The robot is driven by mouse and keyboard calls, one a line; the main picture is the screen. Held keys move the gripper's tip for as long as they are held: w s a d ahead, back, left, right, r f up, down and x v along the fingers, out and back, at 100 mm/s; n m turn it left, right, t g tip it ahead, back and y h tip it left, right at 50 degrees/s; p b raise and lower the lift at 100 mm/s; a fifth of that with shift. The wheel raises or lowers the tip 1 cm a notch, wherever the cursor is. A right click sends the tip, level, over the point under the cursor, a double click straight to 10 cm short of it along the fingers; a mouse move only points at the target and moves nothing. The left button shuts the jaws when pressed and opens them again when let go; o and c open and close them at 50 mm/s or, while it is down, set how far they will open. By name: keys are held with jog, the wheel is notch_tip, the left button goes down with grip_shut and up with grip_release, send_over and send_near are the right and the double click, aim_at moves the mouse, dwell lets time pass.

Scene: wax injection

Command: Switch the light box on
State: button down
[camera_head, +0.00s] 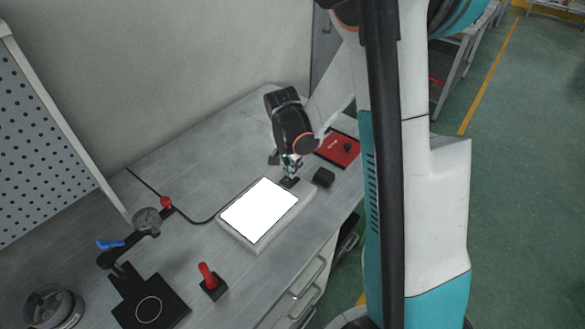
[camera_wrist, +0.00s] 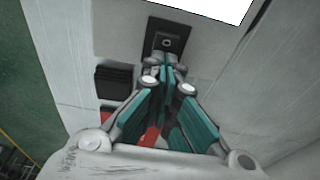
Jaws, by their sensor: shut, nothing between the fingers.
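The light box (camera_head: 258,211) lies flat on the bench, and its panel is bright white. In the wrist view a corner of the glowing panel (camera_wrist: 218,6) shows at the top. A black switch plate (camera_wrist: 167,39) with a small round button sits on the box's frame beside the panel; in the head view the switch (camera_head: 289,183) is at the box's far right end. My gripper (camera_head: 291,169) is shut and empty, pointing down just over the switch. In the wrist view its fingertips (camera_wrist: 168,72) overlap the plate's lower edge; I cannot tell whether they touch it.
A small black block (camera_head: 324,177) and a red tray (camera_head: 338,149) lie close to my gripper. A red-handled tool (camera_head: 211,281), a black plate (camera_head: 148,302) and a gauge with clamp (camera_head: 147,220) stand nearer the front left. The bench behind the light box is clear.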

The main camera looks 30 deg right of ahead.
jog(key=shift+s+f, duration=0.2)
jog(key=shift+f, duration=0.05)
